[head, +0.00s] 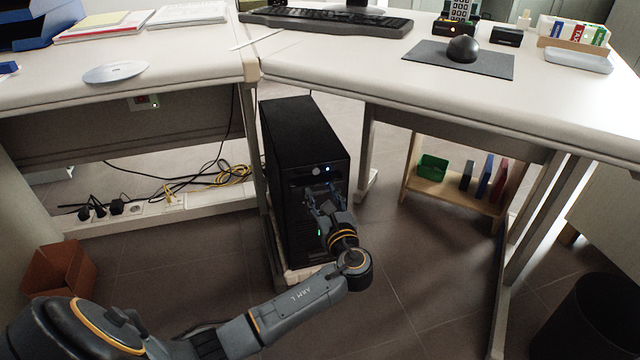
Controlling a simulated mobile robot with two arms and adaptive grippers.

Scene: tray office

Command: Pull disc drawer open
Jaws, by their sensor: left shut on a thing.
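A black computer tower (305,130) stands upright under the desk corner, its front turned to the right and towards me. A round button and a small blue light show near the top of its front. My left gripper (322,192) is at the upper front of the tower, just below these. It is shut on the disc drawer, which the fingers mostly hide; I cannot tell how far it is out. A silver disc (115,72) lies on the left desk top. My right gripper is not in view.
The desk (350,75) overhangs the tower. Cables and a power strip (140,207) lie left of it, with a brown bin (60,270) at far left. A low wooden shelf (450,198) stands right. The floor before the tower is clear.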

